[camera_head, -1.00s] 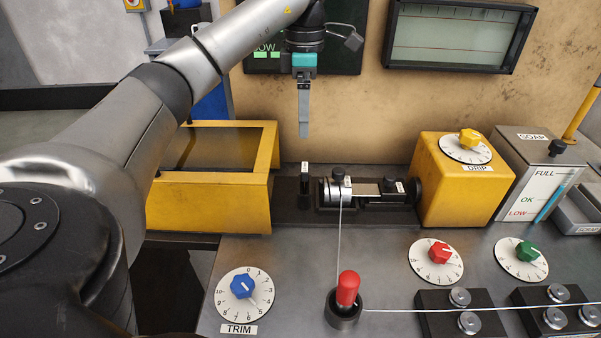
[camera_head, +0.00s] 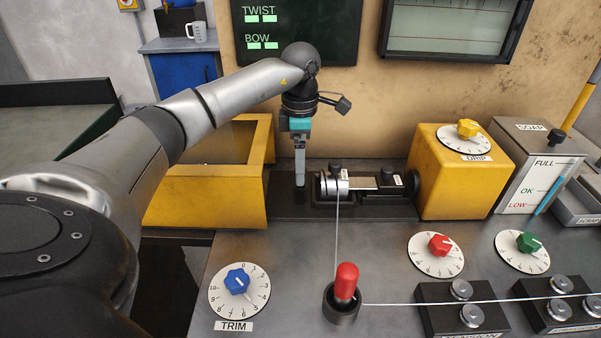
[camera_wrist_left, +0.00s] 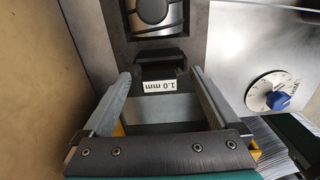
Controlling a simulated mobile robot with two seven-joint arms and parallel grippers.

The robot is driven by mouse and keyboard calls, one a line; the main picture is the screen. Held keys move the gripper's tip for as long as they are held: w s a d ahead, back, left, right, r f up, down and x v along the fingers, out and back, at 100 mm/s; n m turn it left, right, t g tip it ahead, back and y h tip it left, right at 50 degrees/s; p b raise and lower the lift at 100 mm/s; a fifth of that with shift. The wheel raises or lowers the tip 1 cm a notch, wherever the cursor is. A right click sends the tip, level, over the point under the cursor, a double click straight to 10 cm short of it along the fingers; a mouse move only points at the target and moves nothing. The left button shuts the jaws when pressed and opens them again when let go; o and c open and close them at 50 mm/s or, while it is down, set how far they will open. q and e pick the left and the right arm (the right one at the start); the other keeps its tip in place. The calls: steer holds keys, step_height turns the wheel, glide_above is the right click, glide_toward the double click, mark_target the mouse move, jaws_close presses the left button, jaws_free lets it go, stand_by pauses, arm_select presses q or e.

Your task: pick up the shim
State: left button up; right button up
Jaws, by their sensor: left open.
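A small black block with a white "1.0 mm" label (camera_wrist_left: 160,72) is in the left wrist view. It looks like the shim or its holder; I cannot tell which. My left gripper (camera_head: 300,182) points down at the black base plate, left of the roller fixture, and hides the block in the head view. In the left wrist view the open gripper (camera_wrist_left: 160,76) has one fingertip to either side of the block, with nothing clamped. I cannot tell whether the fingertips are level with it. My right gripper is not in view.
The roller fixture (camera_head: 336,188) stands close on the right. A yellow open-topped box (camera_head: 205,203) is on the left, and a yellow DRIP block (camera_head: 440,185) is farther right. A wire runs from the roller around a red-topped post (camera_head: 346,283). A blue TRIM knob (camera_head: 237,281) is in front.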

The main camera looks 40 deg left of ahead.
arm_select(q)
steer(key=c, duration=1.4)
